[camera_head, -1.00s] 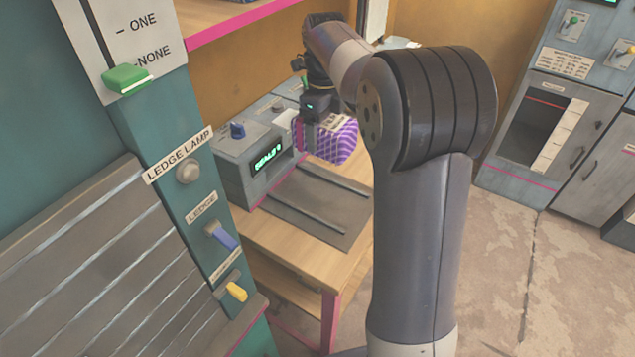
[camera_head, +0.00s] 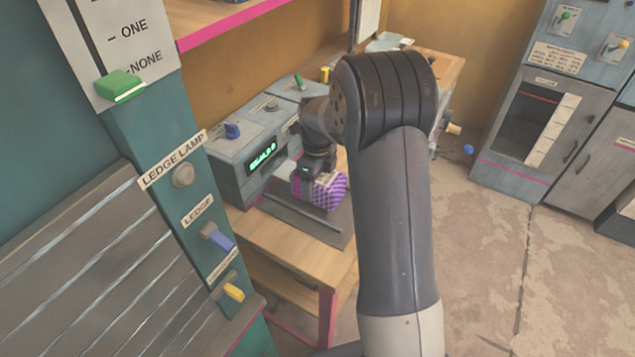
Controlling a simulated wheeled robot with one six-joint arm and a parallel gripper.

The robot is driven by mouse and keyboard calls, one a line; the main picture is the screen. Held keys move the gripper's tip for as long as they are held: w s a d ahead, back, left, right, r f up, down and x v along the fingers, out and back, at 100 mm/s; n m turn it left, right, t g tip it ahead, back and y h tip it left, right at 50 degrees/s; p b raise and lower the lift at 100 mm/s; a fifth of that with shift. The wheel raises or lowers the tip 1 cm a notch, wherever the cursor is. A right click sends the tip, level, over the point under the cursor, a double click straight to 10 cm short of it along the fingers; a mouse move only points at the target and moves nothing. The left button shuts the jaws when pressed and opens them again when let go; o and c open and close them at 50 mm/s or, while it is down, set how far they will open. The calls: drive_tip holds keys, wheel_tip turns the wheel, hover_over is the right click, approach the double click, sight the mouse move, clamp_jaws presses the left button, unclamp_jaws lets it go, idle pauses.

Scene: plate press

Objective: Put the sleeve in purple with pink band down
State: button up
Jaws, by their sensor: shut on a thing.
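The purple checkered sleeve (camera_head: 329,189) is just above or on the dark mat (camera_head: 285,207) on the wooden bench. I cannot tell whether it touches the mat. A pale label shows on its top; its pink band is not clearly visible. My gripper (camera_head: 304,184) is shut on the sleeve at its left side, pointing down. The fingertips are partly hidden against the sleeve, and my arm covers the area to the right.
A grey box with a green display (camera_head: 262,158) and a blue knob (camera_head: 232,131) stands left of the mat. A teal panel with a blue ledge lever (camera_head: 220,239) is at front left. The mat's front part and the bench's front corner (camera_head: 310,268) are clear.

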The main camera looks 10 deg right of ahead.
drive_tip(key=shift+f, duration=0.55)
drive_tip(key=shift+f, duration=0.1)
drive_tip(key=o, duration=1.2)
wheel_tip(320, 180, up, 12)
drive_tip(key=shift+r+b, duration=0.1)
drive_tip(key=shift+b, duration=0.35)
drive_tip(key=shift+f+p, duration=0.3)
drive_tip(key=shift+f, duration=3.8)
